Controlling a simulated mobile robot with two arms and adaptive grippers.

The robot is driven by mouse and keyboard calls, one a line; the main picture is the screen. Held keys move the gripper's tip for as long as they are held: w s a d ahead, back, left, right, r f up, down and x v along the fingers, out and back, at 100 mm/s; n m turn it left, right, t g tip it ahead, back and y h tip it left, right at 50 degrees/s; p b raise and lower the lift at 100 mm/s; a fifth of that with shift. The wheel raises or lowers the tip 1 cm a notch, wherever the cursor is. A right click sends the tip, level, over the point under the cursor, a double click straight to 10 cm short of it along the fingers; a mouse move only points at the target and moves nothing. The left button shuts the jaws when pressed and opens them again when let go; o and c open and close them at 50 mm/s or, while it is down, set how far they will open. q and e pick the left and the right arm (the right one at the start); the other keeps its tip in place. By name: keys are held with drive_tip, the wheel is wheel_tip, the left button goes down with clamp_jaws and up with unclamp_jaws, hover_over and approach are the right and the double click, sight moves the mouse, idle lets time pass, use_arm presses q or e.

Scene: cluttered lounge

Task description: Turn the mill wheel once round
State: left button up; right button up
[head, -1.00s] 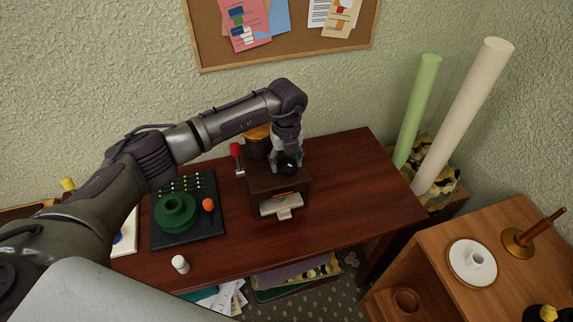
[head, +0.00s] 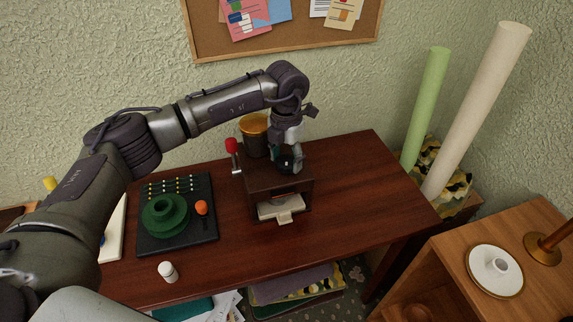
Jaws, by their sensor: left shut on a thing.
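The mill (head: 262,185) is a dark brown box on the table, with a brass-topped canister (head: 254,125) at its back. A red-knobbed lever (head: 232,147) stands up at its left side. A pale drawer-like piece (head: 280,207) sticks out at the front. My left gripper (head: 288,158) points down at the mill's top right and is shut on a dark round part, which looks like the mill wheel (head: 287,166). The fingers hide much of the wheel. My right gripper is not in view.
Left of the mill lies a black board (head: 150,243) with a green stepped wheel (head: 164,217) and an orange knob (head: 201,208). The table right of the mill is clear. Tall rolls (head: 425,110) stand beyond.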

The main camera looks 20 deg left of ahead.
sight(286, 160)
use_arm(q)
drive_tip(key=m+b, duration=0.3)
drive_tip(key=m, duration=0.1)
drive_tip(key=shift+w+m, duration=0.1)
drive_tip(key=shift+m, duration=0.2)
drive_tip(key=shift+r+m+b, duration=0.1)
drive_tip(key=shift+m+b, duration=0.85)
drive_tip(key=shift+m, duration=0.95)
drive_tip(key=o, duration=1.2)
drive_tip(key=shift+c, duration=0.2)
wheel_tip(286, 160, up, 12)
